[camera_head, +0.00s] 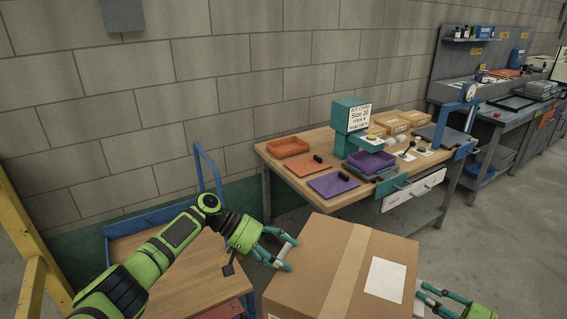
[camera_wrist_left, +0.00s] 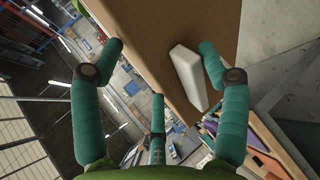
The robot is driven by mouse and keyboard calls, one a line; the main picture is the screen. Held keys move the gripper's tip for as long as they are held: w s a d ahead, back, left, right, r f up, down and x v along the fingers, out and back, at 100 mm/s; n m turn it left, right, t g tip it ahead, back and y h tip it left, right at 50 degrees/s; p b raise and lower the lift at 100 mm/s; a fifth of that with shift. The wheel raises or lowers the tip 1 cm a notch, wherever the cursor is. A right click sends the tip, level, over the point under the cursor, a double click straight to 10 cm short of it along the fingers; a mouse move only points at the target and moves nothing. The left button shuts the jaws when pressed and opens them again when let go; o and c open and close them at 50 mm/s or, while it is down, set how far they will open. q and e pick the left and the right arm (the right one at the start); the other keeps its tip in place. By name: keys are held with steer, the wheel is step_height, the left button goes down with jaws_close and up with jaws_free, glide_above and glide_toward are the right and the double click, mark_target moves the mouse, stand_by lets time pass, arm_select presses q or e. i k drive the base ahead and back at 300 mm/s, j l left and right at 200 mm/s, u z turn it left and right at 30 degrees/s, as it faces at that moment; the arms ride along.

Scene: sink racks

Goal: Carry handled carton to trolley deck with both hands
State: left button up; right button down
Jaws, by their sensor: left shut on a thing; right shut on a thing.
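A closed brown carton (camera_head: 318,262) with a tape strip and a white label is in front of me at the bottom centre of the head view. My left gripper (camera_head: 286,250) is shut on the white handle on its left side; the handle (camera_wrist_left: 187,80) shows between the teal fingers in the left wrist view. My right gripper (camera_head: 424,298) is shut at the carton's right side; its handle there is mostly hidden. The trolley's wooden deck (camera_head: 200,268) lies to the left of the carton, under my left arm. The carton's underside is hidden.
The trolley has a blue push bar (camera_head: 210,160) at the back. A workbench (camera_head: 345,197) with trays and a kit-card stand is behind the carton. A yellow post (camera_head: 22,235) stands at the far left. The floor right of the carton (camera_head: 500,240) looks clear.

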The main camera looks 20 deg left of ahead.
mark_target(169, 274)
steer(key=u, duration=0.95)
steer(key=i+j+u, duration=0.2)
steer(key=i+j, duration=0.15)
steer(key=i, duration=0.2)
steer(key=i+j, duration=0.3)
steer(key=i, duration=0.2)
steer(key=i+j, duration=0.3)
steer(key=i, duration=0.2)
